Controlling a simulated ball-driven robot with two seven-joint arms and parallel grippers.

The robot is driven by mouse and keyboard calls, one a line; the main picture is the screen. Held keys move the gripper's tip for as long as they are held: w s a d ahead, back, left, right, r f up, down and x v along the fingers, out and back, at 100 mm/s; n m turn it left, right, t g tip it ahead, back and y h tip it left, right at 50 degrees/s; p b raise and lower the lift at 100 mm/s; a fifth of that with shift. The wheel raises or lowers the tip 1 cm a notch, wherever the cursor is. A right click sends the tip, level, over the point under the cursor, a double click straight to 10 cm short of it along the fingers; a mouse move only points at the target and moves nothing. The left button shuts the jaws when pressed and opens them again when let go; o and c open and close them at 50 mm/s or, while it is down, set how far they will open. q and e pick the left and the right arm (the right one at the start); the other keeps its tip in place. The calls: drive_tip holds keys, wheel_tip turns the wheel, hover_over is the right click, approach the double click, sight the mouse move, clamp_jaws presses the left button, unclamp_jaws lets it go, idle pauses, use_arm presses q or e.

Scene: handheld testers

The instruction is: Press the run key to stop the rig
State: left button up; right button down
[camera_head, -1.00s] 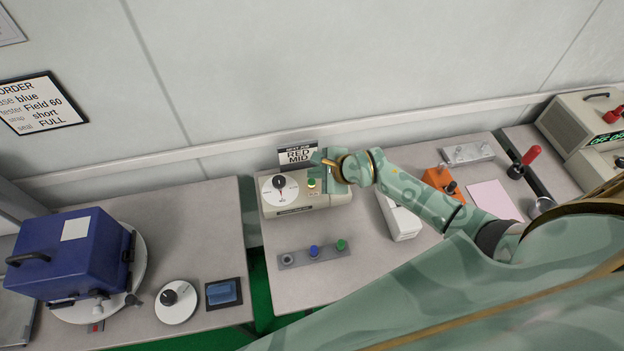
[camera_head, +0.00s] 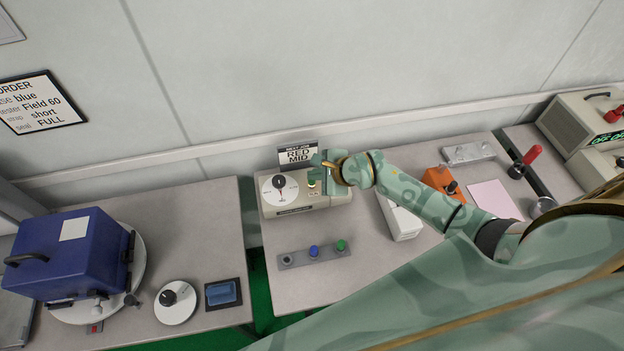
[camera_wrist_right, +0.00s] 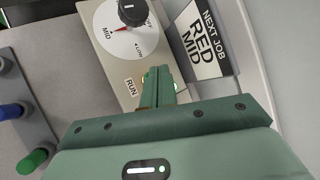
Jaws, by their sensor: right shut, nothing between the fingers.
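The rig is a beige box (camera_head: 330,199) on the middle table, with a white dial and black knob (camera_head: 279,182) on its left part. The wrist view shows OFF, LOW and MID on the dial (camera_wrist_right: 115,43). A RUN label (camera_wrist_right: 131,87) lies beside my fingers. My right gripper (camera_head: 317,176) is shut and empty, with its fingertips at the run key spot. In the wrist view the closed fingers (camera_wrist_right: 158,84) cover most of the key; only small lit edges show. I cannot tell whether the key is pressed down. My left gripper is not in view.
A NEXT JOB sign reading RED MID (camera_head: 298,157) stands behind the box. A strip with blue and green buttons (camera_head: 314,252) lies in front. A white box (camera_head: 402,222) and an orange device (camera_head: 440,181) stand to the right. A blue case (camera_head: 75,255) sits on the left table.

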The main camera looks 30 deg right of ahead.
drive_tip(key=shift+f+b, duration=0.3)
drive_tip(key=shift+f, duration=0.2)
idle(0.5)
drive_tip(key=shift+r, duration=0.1)
drive_tip(key=shift+r+p, duration=0.9)
drive_tip(key=shift+p, duration=0.05)
wheel_tip(320, 180, up, 6)
drive_tip(key=p, duration=0.5)
drive_tip(key=shift+p, duration=0.35)
drive_tip(key=shift+f, duration=0.1)
